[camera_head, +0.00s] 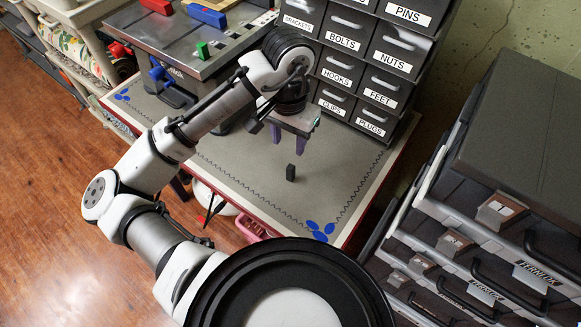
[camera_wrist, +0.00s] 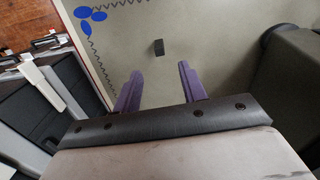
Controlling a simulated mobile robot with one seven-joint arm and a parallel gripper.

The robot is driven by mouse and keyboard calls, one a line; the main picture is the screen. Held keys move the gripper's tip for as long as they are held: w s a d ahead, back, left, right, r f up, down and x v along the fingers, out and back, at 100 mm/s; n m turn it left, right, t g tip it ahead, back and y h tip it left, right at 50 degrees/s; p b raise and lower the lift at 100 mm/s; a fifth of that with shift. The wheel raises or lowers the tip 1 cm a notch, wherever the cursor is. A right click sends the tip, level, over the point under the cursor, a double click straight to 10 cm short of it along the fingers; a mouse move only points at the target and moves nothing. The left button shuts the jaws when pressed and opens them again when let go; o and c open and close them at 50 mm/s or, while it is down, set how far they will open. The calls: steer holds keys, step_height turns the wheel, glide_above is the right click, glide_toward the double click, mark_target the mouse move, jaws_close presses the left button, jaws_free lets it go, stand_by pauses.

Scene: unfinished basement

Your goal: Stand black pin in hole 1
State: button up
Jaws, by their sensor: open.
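The black pin (camera_head: 290,173) is a small dark block standing on the grey mat (camera_head: 325,190). It also shows in the wrist view (camera_wrist: 159,47), just beyond my fingertips. My gripper (camera_head: 289,138) has two purple fingers, spread apart with nothing between them. In the head view it hangs above and behind the pin, apart from it. In the wrist view the gripper (camera_wrist: 160,74) points toward the pin, which lies about midway between the finger lines. A metal-topped block (camera_head: 200,70) with dark square marks stands at the upper left. I cannot tell which mark is hole 1.
Red (camera_head: 157,6), blue (camera_head: 207,15) and green (camera_head: 202,50) pieces sit on the metal top. A labelled drawer cabinet (camera_head: 365,60) stands behind my gripper. Stacked toolboxes (camera_head: 500,220) stand at the right. The mat around the pin is clear, with blue corner marks.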

mark_target(291, 167)
steer(key=f, duration=1.1)
steer(key=shift+w+d+f, duration=0.15)
steer(key=shift+d+f, duration=0.1)
steer(key=shift+c, duration=0.3)
jaws_close()
